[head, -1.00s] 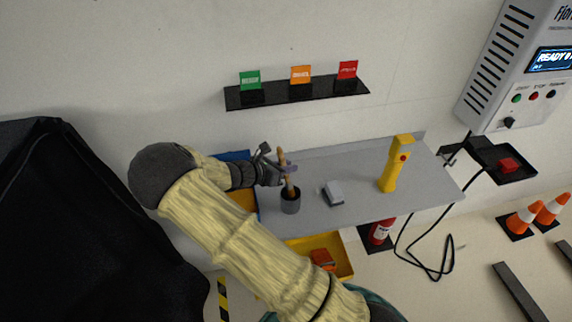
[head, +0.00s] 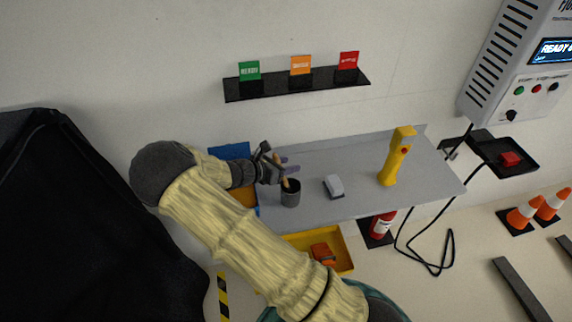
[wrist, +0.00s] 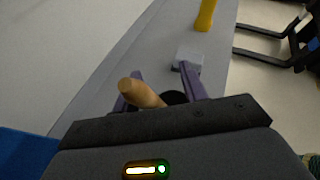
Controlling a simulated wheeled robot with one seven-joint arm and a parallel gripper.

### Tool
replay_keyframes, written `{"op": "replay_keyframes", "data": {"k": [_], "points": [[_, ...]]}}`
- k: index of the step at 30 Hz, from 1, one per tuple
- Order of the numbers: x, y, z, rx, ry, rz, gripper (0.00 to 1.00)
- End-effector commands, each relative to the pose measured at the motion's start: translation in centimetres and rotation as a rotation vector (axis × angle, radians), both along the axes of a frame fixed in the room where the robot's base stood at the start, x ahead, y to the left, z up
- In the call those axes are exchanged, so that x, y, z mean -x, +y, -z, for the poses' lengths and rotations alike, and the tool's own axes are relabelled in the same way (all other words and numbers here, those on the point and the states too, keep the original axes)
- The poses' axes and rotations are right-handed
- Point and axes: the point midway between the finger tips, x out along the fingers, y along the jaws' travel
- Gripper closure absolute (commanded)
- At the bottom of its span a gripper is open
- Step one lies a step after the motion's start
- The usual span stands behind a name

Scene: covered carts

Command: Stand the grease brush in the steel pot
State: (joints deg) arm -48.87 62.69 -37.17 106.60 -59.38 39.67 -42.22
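The grease brush (head: 286,182) stands in the dark grey steel pot (head: 290,197) on the grey shelf, its wooden handle leaning up and left out of the mouth. In the wrist view the handle (wrist: 142,93) lies between the purple fingers, nearer the left one, and the dark pot mouth (wrist: 176,97) shows behind it. My gripper (head: 289,168) is just above the pot. In the wrist view its fingers (wrist: 160,82) are spread apart, with a gap beside the handle. The bristles are hidden in the pot.
A grey-and-white block (head: 334,187) lies right of the pot, and a yellow tool (head: 394,163) stands farther right on the grey shelf (head: 355,208). A yellow tray (head: 341,262) is below. A black ledge (head: 325,81) with small flags is on the wall above.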

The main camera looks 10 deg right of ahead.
Motion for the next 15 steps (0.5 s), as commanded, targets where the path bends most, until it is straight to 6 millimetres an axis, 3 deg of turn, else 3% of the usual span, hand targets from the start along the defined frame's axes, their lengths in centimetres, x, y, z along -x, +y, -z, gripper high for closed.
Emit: {"op": "replay_keyframes", "data": {"k": [8, 15], "points": [[0.1, 0.3, -0.1, -0.001, -0.001, 0.0, 0.57], [1.1, 2.7, -1.0, -0.004, -0.001, -0.004, 0.57]]}}
